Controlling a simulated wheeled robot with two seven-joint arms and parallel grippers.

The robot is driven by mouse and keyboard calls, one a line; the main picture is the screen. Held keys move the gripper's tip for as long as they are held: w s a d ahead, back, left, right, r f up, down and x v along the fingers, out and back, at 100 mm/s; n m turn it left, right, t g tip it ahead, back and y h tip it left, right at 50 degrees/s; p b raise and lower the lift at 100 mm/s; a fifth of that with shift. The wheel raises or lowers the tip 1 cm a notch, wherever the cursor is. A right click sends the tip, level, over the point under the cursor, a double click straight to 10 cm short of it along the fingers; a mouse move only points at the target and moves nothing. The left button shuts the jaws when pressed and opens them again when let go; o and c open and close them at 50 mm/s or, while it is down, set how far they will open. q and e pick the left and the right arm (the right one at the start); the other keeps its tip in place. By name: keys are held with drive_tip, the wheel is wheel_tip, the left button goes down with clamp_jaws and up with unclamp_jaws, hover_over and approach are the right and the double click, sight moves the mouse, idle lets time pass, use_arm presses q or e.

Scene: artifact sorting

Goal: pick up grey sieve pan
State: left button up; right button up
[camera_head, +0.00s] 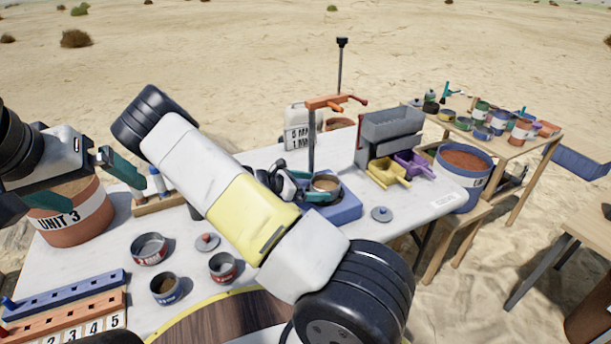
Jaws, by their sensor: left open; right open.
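Several small round grey-walled pans stand on the white table (120,268). One with a red label band (149,250) looks empty. A smaller red-banded one (223,267) is to its right, and a blue-banded one (166,290) in front holds brown material. I cannot tell which is the grey sieve pan. My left gripper (68,190) is open, its dark green fingers spread around the Unit 3 bucket's upper part in the picture, behind and left of the pans. I cannot tell contact.
A terracotta Unit 3 bucket (75,222) stands at left. A reddish lid (207,242) lies among the pans. Blue (65,294) and orange (70,318) racks are front left. A blue stand (340,209), grey lid (382,214) and grey box (390,125) are at right.

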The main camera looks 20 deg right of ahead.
sight(325, 186)
drive_tip(key=x, duration=0.4)
drive_tip(key=shift+d, duration=0.3)
drive_tip(key=shift+s, duration=0.1)
drive_tip(key=shift+c, duration=0.4)
drive_tip(key=c, duration=1.3)
